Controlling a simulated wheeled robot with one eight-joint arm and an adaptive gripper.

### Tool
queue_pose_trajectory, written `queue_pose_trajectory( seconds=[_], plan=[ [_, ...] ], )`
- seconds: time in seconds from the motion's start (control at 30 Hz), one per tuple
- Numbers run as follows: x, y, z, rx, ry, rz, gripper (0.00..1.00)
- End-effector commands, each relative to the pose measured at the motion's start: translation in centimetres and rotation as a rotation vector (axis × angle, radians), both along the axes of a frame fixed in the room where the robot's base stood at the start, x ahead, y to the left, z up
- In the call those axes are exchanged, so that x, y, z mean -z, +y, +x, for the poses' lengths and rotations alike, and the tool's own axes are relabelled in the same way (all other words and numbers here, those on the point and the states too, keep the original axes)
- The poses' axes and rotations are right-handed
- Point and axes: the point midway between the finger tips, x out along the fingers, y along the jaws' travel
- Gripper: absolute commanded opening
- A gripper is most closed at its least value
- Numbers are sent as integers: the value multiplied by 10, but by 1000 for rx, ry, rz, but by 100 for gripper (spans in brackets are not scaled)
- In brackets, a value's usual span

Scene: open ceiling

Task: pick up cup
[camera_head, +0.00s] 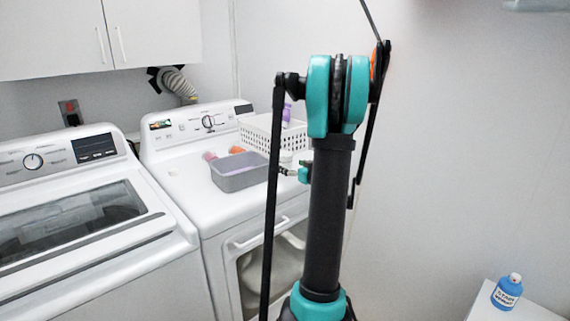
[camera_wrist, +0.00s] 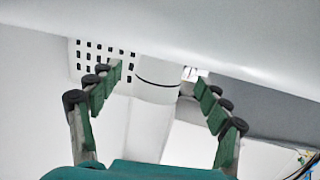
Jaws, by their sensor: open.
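My gripper (camera_wrist: 159,82) is open in the wrist view, with its green-padded fingers spread wide. A white rounded object (camera_wrist: 155,105), which looks like the cup, lies between the fingers. It has a thin dark line across its upper part. I see no finger closed on it, and I cannot tell how deep it sits between them. In the head view my gripper (camera_head: 284,171) is small and partly hidden by my arm, above the dryer top. A small pale thing (camera_head: 287,157) shows near it there, too small to identify surely.
A grey bin (camera_head: 240,180) and a white perforated basket (camera_head: 258,133) stand on the dryer (camera_head: 180,160), close to my gripper. A washer (camera_head: 75,200) is at the left. A blue bottle (camera_head: 507,292) stands on a white surface at the lower right.

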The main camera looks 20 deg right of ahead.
Motion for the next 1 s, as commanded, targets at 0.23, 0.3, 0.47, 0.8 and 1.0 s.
queue_pose_trajectory(
  seconds=[0.23,0.3,0.47,0.8,1.0],
  plan=[
    [2,3,15,-2,0,0,77],
    [3,5,24,-2,0,-1,77],
    [6,9,47,-2,0,0,77],
    [7,9,53,0,0,0,71],
    [7,9,53,0,0,0,46]
  ],
)
